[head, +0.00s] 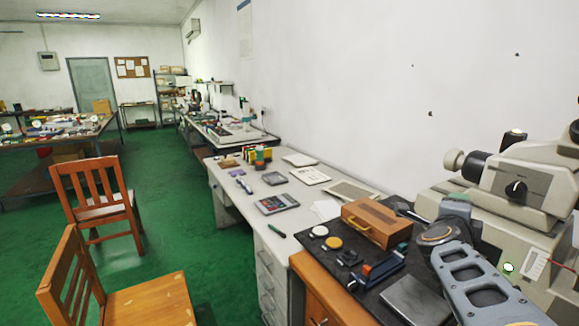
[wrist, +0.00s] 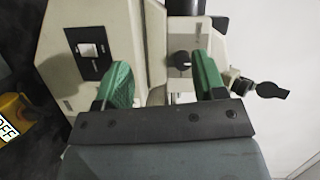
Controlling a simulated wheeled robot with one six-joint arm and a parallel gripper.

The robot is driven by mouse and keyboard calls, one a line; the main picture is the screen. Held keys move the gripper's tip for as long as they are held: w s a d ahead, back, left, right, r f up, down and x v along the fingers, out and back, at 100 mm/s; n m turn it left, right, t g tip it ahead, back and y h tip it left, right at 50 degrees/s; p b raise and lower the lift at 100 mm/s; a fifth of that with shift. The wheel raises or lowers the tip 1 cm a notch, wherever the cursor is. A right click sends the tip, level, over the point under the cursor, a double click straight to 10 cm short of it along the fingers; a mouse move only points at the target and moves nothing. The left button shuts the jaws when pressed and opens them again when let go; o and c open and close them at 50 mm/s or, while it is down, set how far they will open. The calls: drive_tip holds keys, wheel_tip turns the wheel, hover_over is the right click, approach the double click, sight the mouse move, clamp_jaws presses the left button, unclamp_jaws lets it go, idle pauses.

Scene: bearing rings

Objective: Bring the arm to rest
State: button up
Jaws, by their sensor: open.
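My arm (head: 475,280) reaches in from the lower right of the head view, over the dark mat on the workbench. In the wrist view my gripper (wrist: 162,68) has its two green fingers apart, with nothing held between them. Its fingers point at the beige machine (wrist: 130,25), whose dark knob shows between and beyond them. In the head view the same machine (head: 525,185) stands just right of my gripper's end. Whether the fingers touch it cannot be told.
A grey desk (head: 295,215) continues beyond. Two wooden chairs (head: 100,195) stand left; the green floor (head: 190,190) between is clear.

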drive_tip(key=a+f+n+g+y+p, duration=0.1)
drive_tip(key=a+f+n+y, duration=0.9)
drive_tip(key=a+n, duration=0.35)
drive_tip(key=s+a+f+n+g+y+p, duration=0.1)
drive_tip(key=s+a+f+n+g, duration=0.2)
drive_tip(key=s+n, duration=0.3)
drive_tip(key=s+a+f+n+g+y+p, duration=0.1)
drive_tip(key=s+a+f+n+g+p, duration=0.1)
drive_tip(key=s+a+n, duration=0.4)
drive_tip(key=s+f+g, duration=0.1)
drive_tip(key=g, duration=0.1)
drive_tip(key=shift+s+g, duration=0.2)
drive_tip(key=shift+g, duration=0.2)
drive_tip(key=shift+a+r, duration=0.1)
drive_tip(key=shift+a, duration=0.2)
drive_tip(key=shift+c, duration=0.4)
